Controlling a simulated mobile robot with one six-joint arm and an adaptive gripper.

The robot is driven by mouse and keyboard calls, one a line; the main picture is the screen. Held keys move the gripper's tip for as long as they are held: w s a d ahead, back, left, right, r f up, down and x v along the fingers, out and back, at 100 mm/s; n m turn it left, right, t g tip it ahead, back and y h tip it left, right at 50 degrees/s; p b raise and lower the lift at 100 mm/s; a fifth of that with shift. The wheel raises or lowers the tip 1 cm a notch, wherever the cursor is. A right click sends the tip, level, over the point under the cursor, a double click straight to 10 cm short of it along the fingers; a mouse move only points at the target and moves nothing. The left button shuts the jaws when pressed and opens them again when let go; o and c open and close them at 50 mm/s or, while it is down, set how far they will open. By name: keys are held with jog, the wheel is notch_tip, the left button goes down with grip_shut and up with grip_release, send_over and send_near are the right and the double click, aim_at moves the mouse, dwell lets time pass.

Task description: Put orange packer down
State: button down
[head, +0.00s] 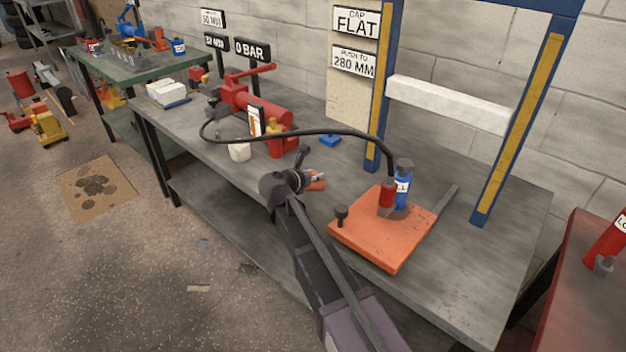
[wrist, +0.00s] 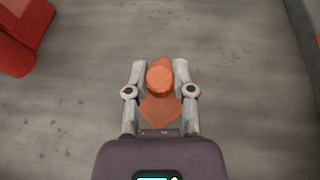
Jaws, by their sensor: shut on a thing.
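The orange packer (wrist: 160,80) is between the fingertips of my gripper (wrist: 160,85) in the wrist view, with a round orange top. A flatter, pointed orange shape spreads below it; I cannot tell whether that is part of the packer. In the head view a small piece of orange (head: 317,185) shows at the tip of my gripper (head: 308,180), over the grey bench (head: 235,185). My gripper is shut on the packer. I cannot tell whether its underside touches the bench.
An orange plate (head: 365,245) with a blue cylinder (head: 403,180) lies right of my gripper. A red pump (head: 262,112) stands behind to the left, its black hose arching over the bench. A white cup-like piece (head: 240,152) and a blue block (head: 330,140) are nearby.

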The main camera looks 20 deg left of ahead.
jog(key=shift+f, duration=0.25)
jog(key=shift+c, duration=2.4)
grip_release()
jog(key=shift+r, duration=0.25)
jog(key=shift+s+r, duration=0.1)
jog(key=shift+s, duration=0.1)
jog(key=p+v, duration=0.4)
jog(key=v, duration=0.7)
jog(key=shift+s+p, duration=0.25)
jog(key=shift+p, duration=0.05)
